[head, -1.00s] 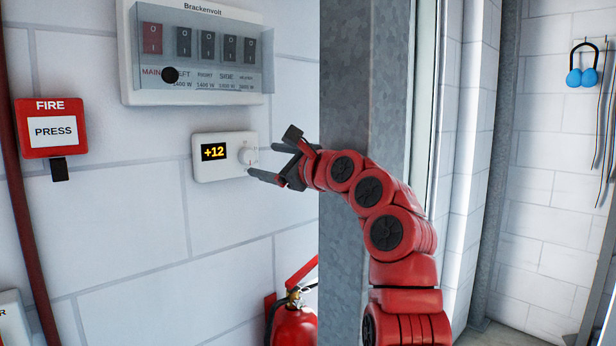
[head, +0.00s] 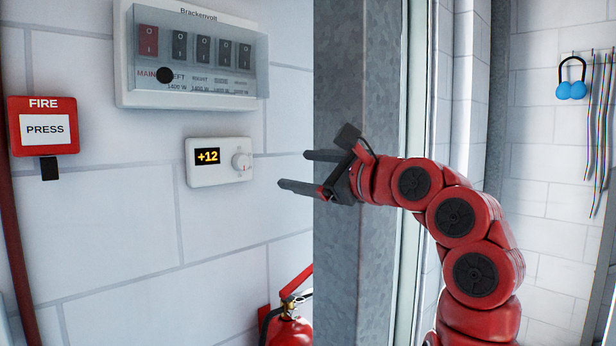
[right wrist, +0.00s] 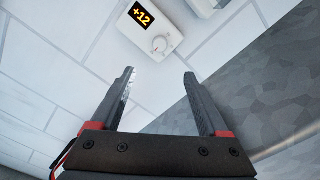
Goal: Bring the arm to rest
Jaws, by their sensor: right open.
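My right gripper (head: 294,171) is open and empty, in front of the grey metal post in the head view. Its fingers point left toward the wall. In the right wrist view its two dark fingers (right wrist: 158,78) stand apart with nothing between them. The white thermostat (head: 219,176) on the wall reads +12 and has a round dial (head: 241,161) on its right side. The gripper is to the right of it and apart from it. The thermostat also shows at the top of the right wrist view (right wrist: 165,22). My left gripper does not show.
A breaker panel (head: 190,97) with several switches is above the thermostat. A red fire call box (head: 43,148) is at the left. A fire extinguisher (head: 288,330) stands low by the metal post (head: 342,260). Blue ear defenders (head: 571,90) and cables hang at the far right.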

